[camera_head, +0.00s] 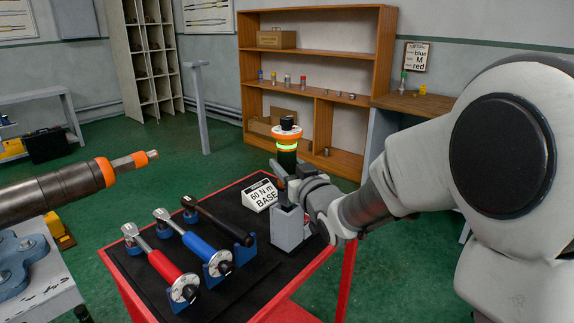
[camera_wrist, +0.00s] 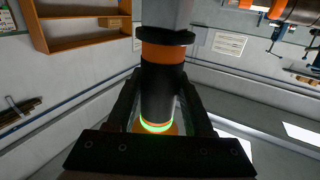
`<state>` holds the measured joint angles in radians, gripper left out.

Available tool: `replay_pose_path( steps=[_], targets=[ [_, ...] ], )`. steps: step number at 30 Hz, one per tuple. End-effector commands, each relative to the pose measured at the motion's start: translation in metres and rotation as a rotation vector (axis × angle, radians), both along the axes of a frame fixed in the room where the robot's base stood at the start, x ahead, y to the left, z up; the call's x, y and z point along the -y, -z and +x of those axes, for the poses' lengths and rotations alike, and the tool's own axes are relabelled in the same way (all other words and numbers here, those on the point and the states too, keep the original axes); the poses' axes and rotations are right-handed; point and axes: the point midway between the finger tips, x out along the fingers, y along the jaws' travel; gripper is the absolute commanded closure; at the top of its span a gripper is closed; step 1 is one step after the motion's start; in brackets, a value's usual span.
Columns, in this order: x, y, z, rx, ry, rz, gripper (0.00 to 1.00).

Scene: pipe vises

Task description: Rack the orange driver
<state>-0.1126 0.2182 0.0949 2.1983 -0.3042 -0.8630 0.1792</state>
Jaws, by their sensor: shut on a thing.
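The orange driver (camera_head: 288,138) has an orange collar, a black knob on top and a glowing green ring. It is upright at the back of the red cart in the head view. My gripper (camera_head: 284,172) is shut on its dark body. In the wrist view the driver (camera_wrist: 159,90) stands between the two fingers (camera_wrist: 158,112), with the green ring near the palm. A grey block-shaped stand (camera_head: 290,228) is below my gripper.
The red cart (camera_head: 328,262) carries torque wrenches with red (camera_head: 165,266), blue (camera_head: 197,245) and black (camera_head: 222,224) handles in blue cradles. A "60 N m BASE" sign (camera_head: 260,195) is left of the stand. A large pipe (camera_head: 60,190) juts in at left.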

Motion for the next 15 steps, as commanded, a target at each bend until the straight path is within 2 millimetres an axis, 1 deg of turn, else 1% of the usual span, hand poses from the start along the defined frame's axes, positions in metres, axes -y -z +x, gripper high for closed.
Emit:
replay_pose_path(
  steps=[1, 15],
  targets=[
    [-0.0002, -0.0022, 0.0004, 0.008, 0.0, 0.002, 1.0],
    [-0.0002, 0.0034, 0.0004, 0.008, 0.0, 0.002, 1.0]
  ],
)
